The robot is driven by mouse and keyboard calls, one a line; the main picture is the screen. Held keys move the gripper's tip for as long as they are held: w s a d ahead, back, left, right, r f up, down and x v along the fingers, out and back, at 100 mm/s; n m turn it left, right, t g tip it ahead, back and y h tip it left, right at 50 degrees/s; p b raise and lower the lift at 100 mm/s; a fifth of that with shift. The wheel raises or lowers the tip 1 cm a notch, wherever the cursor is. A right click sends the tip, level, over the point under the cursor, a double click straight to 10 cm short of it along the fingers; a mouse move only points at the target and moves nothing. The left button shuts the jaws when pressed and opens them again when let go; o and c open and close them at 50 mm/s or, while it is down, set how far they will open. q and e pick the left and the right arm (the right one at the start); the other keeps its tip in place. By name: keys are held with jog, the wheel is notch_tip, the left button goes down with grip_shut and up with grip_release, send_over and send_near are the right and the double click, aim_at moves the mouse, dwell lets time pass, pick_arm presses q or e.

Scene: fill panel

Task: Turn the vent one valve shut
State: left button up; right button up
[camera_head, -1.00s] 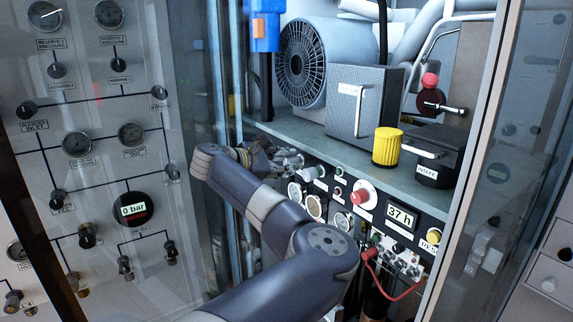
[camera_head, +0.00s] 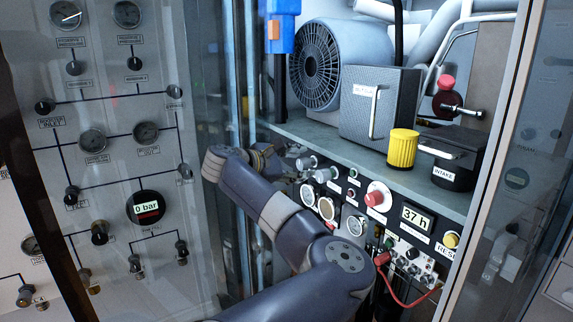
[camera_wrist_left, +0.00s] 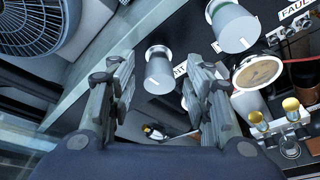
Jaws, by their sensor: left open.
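Two silver knobs sit on the dark panel in the cabinet. In the left wrist view the nearer knob (camera_wrist_left: 160,70) lies between my fingertips, and the other knob (camera_wrist_left: 233,27) is beyond the right finger. A white label beside the nearer knob is mostly hidden by that finger, so I cannot read which valve it is. My left gripper (camera_wrist_left: 160,78) is open around the nearer knob; I see no clear contact. In the head view my left gripper (camera_head: 277,160) reaches the panel's left end, by the silver knobs (camera_head: 306,163). My right gripper is not in view.
Round gauges (camera_head: 327,208), a red button (camera_head: 377,196) and a "37 h" display (camera_head: 417,217) line the panel. A shelf above holds a fan (camera_head: 320,65), a grey box (camera_head: 378,105) and a yellow cap (camera_head: 403,149). A red cable (camera_head: 405,300) hangs at lower right.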

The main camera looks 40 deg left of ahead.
pick_arm(q)
jog(key=v, duration=1.1)
jog(key=shift+s, duration=0.25)
